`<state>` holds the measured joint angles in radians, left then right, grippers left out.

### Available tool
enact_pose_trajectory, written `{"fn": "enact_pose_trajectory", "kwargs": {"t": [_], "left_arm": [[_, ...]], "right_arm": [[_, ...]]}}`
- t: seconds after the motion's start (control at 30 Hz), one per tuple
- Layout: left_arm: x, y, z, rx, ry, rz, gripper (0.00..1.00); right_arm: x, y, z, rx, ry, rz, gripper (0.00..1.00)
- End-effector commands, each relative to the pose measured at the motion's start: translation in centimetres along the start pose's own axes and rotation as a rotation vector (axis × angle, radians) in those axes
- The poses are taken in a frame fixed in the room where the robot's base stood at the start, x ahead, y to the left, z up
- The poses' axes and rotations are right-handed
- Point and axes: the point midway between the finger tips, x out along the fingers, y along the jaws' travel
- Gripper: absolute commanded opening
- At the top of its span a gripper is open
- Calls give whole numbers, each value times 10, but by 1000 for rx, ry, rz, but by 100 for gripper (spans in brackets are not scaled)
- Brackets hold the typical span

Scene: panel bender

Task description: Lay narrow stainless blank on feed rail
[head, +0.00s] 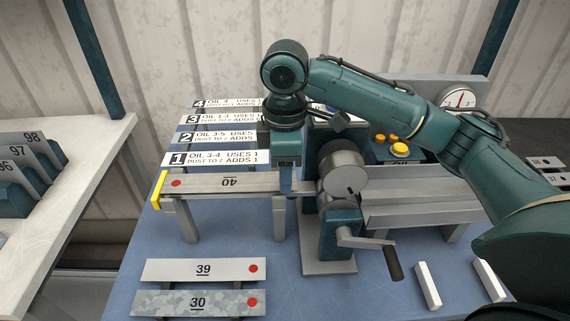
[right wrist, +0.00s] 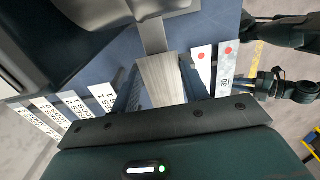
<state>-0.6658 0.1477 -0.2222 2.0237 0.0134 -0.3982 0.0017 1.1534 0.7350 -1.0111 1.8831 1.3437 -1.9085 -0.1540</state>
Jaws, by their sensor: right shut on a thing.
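A narrow brushed steel blank (head: 228,183), marked 40 upside down with a red dot at its left end, lies level along the feed rail (head: 187,218). Its left end is by the yellow end stop (head: 160,188). My right gripper (head: 287,186) reaches down from above and is shut on this blank near the bender's rollers. In the right wrist view the blank (right wrist: 162,80) lies between the two fingers. The blank's right end is hidden behind the gripper and rollers in the head view. Part of my left arm, apparently its gripper (right wrist: 262,86), shows at the right of the wrist view; its jaws are unclear.
Plates 39 (head: 203,270) and 30 (head: 200,302) lie in front on the blue table. The bender's crank handle (head: 391,262) sticks out front right. White bars (head: 428,285) lie at the right. Numbered signs (head: 215,158) stand behind the rail.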

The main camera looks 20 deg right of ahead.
Motion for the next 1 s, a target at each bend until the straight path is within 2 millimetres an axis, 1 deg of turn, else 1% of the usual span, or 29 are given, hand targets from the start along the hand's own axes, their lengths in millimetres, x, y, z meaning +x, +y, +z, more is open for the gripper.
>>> {"fn": "enact_pose_trajectory", "kwargs": {"t": [0.1, 0.3, 0.57, 1.0], "left_arm": [[-1, 1, 2, 2, -4, 2, 23], [-1, 1, 4, 5, -6, 4, 23], [0, 1, 5, 7, -7, 4, 23], [-1, 0, -4, 8, 0, 3, 23]], "right_arm": [[7, 0, 0, -1, -1, -2, 21], [13, -1, 0, -2, -6, -6, 21], [14, -2, 0, -1, -6, -8, 21], [17, -2, 0, -1, -4, -9, 21]]}}
